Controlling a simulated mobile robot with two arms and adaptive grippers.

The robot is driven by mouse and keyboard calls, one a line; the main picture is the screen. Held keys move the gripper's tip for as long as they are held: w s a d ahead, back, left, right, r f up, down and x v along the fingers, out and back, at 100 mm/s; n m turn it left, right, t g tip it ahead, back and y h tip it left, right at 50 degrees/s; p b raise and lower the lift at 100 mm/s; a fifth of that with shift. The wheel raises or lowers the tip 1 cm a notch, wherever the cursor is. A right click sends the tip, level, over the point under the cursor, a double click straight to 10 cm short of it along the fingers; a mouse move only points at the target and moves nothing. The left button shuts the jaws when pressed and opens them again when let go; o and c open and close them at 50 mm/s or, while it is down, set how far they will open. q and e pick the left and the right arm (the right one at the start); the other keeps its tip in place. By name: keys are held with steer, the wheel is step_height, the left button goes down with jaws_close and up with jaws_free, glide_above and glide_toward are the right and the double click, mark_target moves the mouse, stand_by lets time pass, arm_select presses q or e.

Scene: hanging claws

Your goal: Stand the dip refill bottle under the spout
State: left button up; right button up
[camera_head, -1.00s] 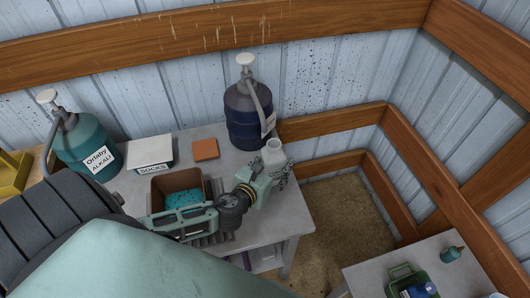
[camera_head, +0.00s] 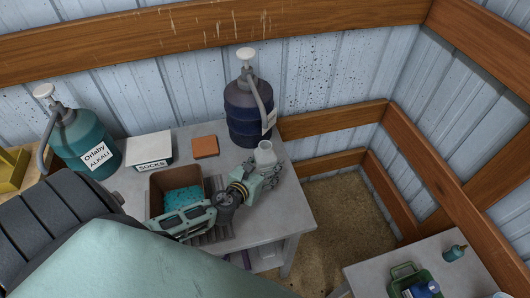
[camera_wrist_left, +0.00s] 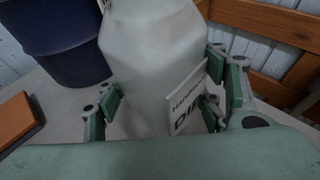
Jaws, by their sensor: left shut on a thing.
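My left gripper (camera_head: 268,173) is shut on a whitish bottle (camera_head: 265,152), upright or nearly so over the back right of the grey table (camera_head: 285,215). In the left wrist view the bottle (camera_wrist_left: 150,65) fills the middle between the fingers, with a white label (camera_wrist_left: 187,100) partly readable. Its base is hidden, so I cannot tell whether it touches the table. A dark blue drum (camera_head: 246,125) with a white pump top stands just behind it. The drum's grey spout (camera_head: 262,98) curves down toward the bottle's top; exact alignment is unclear. My right gripper is not in view.
A teal Orlaby Alkali jug (camera_head: 85,145), a Socks box (camera_head: 150,148), an orange-brown block (camera_head: 205,147) and a brown bin (camera_head: 158,188) share the table. A second table (camera_head: 365,278) with a green carrier (camera_head: 408,275) stands lower right. Wooden rails line the walls.

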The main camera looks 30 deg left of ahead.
mark_target(259, 172)
arm_select(q)
steer(key=o, duration=1.2)
steer(key=shift+f, duration=0.1)
steer(key=shift+o, duration=0.3)
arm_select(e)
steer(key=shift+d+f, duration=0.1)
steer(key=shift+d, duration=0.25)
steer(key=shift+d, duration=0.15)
arm_select(q)
steer(key=shift+r+p, duration=0.3)
steer(key=v, duration=0.6)
steer(key=shift+s+f+b, duration=0.1)
steer(key=shift+s+b, duration=0.15)
steer(key=shift+b, duration=0.15)
steer(key=shift+s+r, duration=0.25)
steer(key=shift+s, duration=0.2)
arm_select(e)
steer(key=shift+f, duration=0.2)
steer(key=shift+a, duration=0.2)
arm_select(q)
steer(key=shift+r, duration=0.1)
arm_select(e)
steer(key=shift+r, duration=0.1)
